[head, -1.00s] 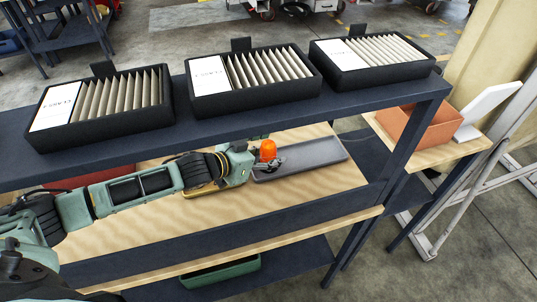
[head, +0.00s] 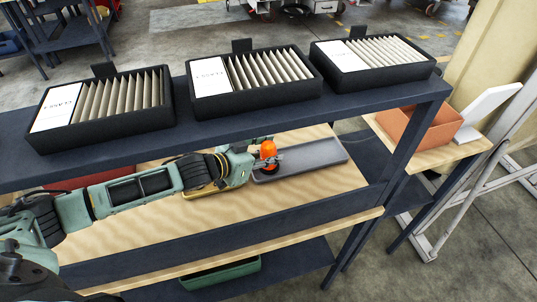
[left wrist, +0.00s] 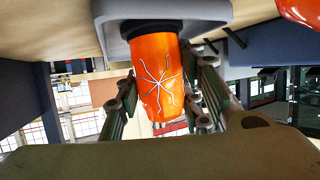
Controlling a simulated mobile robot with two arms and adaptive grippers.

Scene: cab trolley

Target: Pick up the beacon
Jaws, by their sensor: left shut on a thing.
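The beacon (head: 268,149) is an orange cylinder on a black base, at the left end of a grey tray (head: 318,153) on the wooden shelf. In the left wrist view the beacon (left wrist: 158,75) shows a star of pale crack-like lines, and its black base is against the tray (left wrist: 205,10); I cannot tell if there is a gap. My left gripper (head: 267,158) is shut on the beacon, a finger at each side of it in the left wrist view (left wrist: 168,82). My right gripper is not in view.
Three black bins (head: 250,104) with cards and dividers stand on the upper shelf, above my left arm. A yellowish tray edge (head: 205,192) shows under the arm. A terracotta bin (head: 420,128) stands at right, a green bin (head: 222,272) below. The front shelf (head: 300,185) is clear.

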